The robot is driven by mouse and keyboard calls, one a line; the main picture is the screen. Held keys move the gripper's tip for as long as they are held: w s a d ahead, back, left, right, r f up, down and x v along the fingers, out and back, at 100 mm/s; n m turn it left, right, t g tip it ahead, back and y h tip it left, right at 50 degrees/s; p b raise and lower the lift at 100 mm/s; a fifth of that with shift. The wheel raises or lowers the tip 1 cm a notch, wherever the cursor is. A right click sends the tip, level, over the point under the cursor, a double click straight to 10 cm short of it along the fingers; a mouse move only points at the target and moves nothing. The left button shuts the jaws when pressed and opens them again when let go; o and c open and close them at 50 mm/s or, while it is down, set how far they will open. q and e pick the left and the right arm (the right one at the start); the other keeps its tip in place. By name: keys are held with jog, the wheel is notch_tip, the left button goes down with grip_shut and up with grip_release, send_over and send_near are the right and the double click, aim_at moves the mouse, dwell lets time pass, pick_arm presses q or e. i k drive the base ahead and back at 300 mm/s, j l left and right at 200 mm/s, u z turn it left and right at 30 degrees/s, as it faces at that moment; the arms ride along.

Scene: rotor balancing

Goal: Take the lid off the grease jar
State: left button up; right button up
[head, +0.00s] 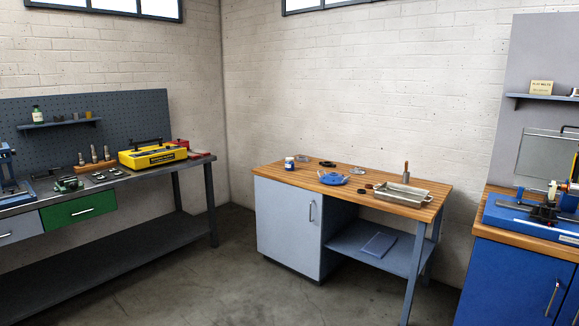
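A small white and blue jar (289,163), which looks like the grease jar, stands upright at the back left of the middle wooden-topped bench (340,199). It is too small to tell its lid clearly from its body. Neither of my grippers is in view.
A blue tool or fixture (332,178), a metal tray (402,195), a brush-like upright item (406,171) and small dark parts share the middle bench. A dark workbench (190,160) stands left, a blue cabinet (500,280) right. The floor (215,285) in front is clear.

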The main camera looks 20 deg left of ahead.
aim_at(290, 165)
jog(key=i+j+u, duration=0.8)
jog(key=i+u, duration=0.5)
jog(key=i, duration=0.25)
jog(key=i+j+z, duration=0.15)
jog(key=i, duration=0.35)
jog(key=i+z, duration=0.15)
jog(key=i, duration=0.35)
jog(key=i+j+z, duration=0.1)
jog(key=i+j, duration=0.15)
jog(key=i, duration=0.25)
jog(key=i+j+z, duration=0.15)
jog(key=i, duration=0.35)
jog(key=j, duration=0.1)
